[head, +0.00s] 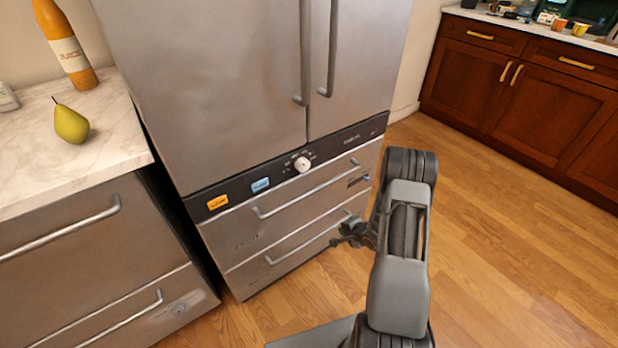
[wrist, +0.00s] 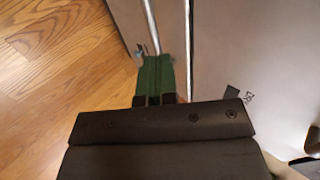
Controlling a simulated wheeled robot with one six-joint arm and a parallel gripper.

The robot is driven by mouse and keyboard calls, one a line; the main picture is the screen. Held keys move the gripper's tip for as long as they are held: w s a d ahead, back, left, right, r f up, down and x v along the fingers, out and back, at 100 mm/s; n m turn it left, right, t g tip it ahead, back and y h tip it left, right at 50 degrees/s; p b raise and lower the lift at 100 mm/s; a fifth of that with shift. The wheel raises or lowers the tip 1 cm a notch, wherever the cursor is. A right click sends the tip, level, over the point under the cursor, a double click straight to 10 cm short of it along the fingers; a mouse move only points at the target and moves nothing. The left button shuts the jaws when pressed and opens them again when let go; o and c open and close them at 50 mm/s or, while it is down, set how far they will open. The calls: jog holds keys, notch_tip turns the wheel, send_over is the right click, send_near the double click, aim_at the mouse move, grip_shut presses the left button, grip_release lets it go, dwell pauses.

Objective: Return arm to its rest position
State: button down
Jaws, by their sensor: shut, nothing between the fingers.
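My arm (head: 400,270) rises from the bottom of the head view, bent in front of the steel fridge (head: 220,90). My gripper (head: 342,238) shows small and dark left of the arm, in front of the fridge's lower drawers. In the wrist view my gripper (wrist: 154,60) has its green fingers together with nothing between them. Beyond the fingertips are a metal handle bar (wrist: 151,22) and a grey panel (wrist: 235,45). I cannot tell whether the fingers touch the handle.
A dishwasher-like drawer unit (head: 90,265) stands at left under a marble counter (head: 110,150) with a pear (head: 71,123) and an orange bottle (head: 66,45). Red-brown cabinets (head: 545,90) line the far right. The wooden floor (head: 510,260) right of my arm is clear.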

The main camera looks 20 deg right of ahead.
notch_tip(320, 180, up, 36)
jog(key=a+n+g+h+p, duration=0.25)
jog(key=n+h+p, duration=0.35)
jog(key=p, duration=0.8)
jog(key=s+a+r+n+g+y+p, duration=0.1)
jog(key=s+a+r+n+p, duration=0.3)
jog(key=s+r, duration=0.5)
jog(key=s+a+r+n+g+y+p, duration=0.2)
jog(key=s+a+r+n+p, duration=0.2)
jog(key=r, duration=0.9)
jog(key=s+a+p, duration=0.2)
jog(key=s+a, duration=0.2)
jog(key=s, duration=0.2)
jog(key=shift+r+n, duration=0.25)
jog(key=shift+n, duration=0.05)
jog(key=shift+d, duration=0.1)
